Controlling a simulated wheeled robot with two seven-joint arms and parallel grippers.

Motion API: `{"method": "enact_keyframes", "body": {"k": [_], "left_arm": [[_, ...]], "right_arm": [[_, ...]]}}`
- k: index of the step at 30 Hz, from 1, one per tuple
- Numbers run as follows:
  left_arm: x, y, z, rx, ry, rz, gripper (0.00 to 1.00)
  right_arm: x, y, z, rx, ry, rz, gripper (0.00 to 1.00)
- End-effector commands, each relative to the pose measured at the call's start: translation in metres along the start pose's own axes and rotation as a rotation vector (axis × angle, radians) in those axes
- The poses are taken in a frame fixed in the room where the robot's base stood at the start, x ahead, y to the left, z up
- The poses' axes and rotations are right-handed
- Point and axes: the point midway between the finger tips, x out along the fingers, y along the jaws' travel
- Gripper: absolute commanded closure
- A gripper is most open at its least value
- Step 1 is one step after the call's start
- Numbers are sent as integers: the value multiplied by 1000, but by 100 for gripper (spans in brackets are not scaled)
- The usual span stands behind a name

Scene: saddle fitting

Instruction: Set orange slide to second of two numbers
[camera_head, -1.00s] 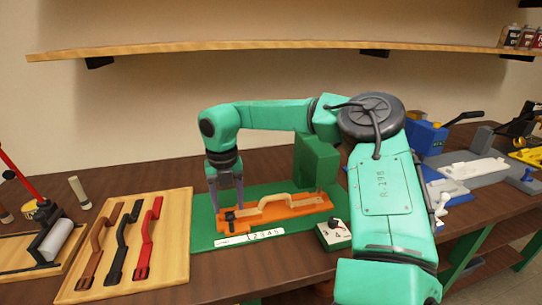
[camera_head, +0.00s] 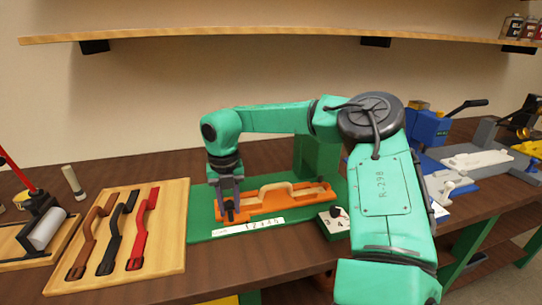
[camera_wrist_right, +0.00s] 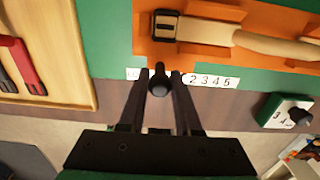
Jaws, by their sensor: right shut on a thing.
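The orange slide (camera_head: 268,207) lies on a green base (camera_head: 200,232) and carries a light wooden handle piece with a black clamp at its left end. It also shows at the top of the right wrist view (camera_wrist_right: 208,51). A white number strip (camera_wrist_right: 212,81) runs along its near side; 2, 3, 4 and 5 are readable there. My right gripper (camera_head: 229,216) is shut on a black round-ended knob (camera_wrist_right: 159,80) at the slide's left end. In the wrist view the knob is left of the 2, and the fingers hide part of the strip. My left gripper is out of view.
A small block (camera_head: 335,223) at the right has a black knob and a face with 3 and 4. A wooden board (camera_head: 169,250) with brown, black and red handles lies left. Blue and grey machines stand at right. The bench front is clear.

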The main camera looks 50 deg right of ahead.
Motion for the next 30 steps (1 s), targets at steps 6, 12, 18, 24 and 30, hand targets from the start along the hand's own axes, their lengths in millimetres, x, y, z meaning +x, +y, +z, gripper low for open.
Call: {"method": "enact_keyframes", "body": {"k": [6, 12, 18, 24, 30], "left_arm": [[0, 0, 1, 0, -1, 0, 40], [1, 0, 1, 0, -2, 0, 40], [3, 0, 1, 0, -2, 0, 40], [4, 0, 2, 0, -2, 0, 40], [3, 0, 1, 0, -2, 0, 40]], "right_arm": [[0, -2, 1, 1, -1, -3, 95], [0, -10, 1, 1, -2, -2, 95], [1, -18, 1, 1, -3, -2, 95], [0, -24, 1, 1, -2, -2, 95], [0, -33, 1, 3, -2, -2, 95]]}}
